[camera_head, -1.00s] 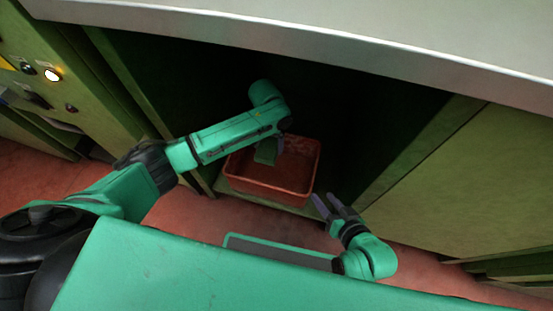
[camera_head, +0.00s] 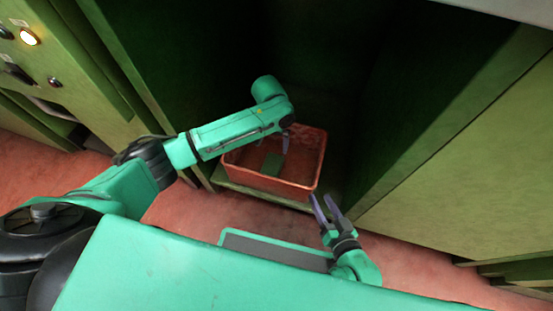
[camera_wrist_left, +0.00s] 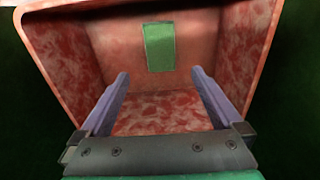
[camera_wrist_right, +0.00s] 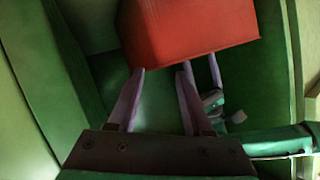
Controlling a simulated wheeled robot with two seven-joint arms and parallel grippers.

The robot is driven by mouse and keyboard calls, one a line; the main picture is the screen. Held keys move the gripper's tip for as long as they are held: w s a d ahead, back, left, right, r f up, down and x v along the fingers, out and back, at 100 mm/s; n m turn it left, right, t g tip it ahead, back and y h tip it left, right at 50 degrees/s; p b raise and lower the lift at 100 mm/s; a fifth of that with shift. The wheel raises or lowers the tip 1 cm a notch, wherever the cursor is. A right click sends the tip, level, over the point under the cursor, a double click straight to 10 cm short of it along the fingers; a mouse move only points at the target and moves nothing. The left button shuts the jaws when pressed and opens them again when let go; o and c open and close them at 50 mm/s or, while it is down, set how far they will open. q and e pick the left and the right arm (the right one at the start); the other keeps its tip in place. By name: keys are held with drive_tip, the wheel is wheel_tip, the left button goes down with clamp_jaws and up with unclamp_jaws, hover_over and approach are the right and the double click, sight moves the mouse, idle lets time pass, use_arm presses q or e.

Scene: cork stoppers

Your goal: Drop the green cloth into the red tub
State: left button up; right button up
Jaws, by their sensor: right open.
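The red tub (camera_head: 314,160) stands inside the dark green recess, on its floor near the front edge. The green cloth (camera_head: 272,164) lies inside the tub as a small flat rectangle. It also shows against the tub's inner surface in the left wrist view (camera_wrist_left: 160,47). My left gripper (camera_head: 284,142) reaches over the tub. Its two fingers are spread and empty in the left wrist view, apart from the cloth. My right gripper (camera_head: 323,202) is open and empty, just in front of the tub's near right corner. The tub's outer side fills the top of the right wrist view (camera_wrist_right: 190,30).
Green walls close in the recess on the left and right (camera_head: 440,120). A panel with a lit lamp (camera_head: 29,37) stands at the far left. Reddish floor (camera_head: 190,215) is clear in front of the recess.

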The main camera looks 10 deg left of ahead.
use_arm(q)
wheel_tip(320, 180, up, 15)
drive_tip(key=p, duration=0.7)
drive_tip(key=shift+f, duration=0.2)
use_arm(e)
wheel_tip(320, 180, up, 8)
drive_tip(key=d+n+g, duration=0.1)
drive_tip(key=g, duration=0.1)
drive_tip(key=shift+d+f+g+h, duration=0.15)
drive_tip(key=shift+f+g+h, duration=0.05)
drive_tip(key=shift+g+h, duration=0.1)
drive_tip(key=shift+w, duration=0.1)
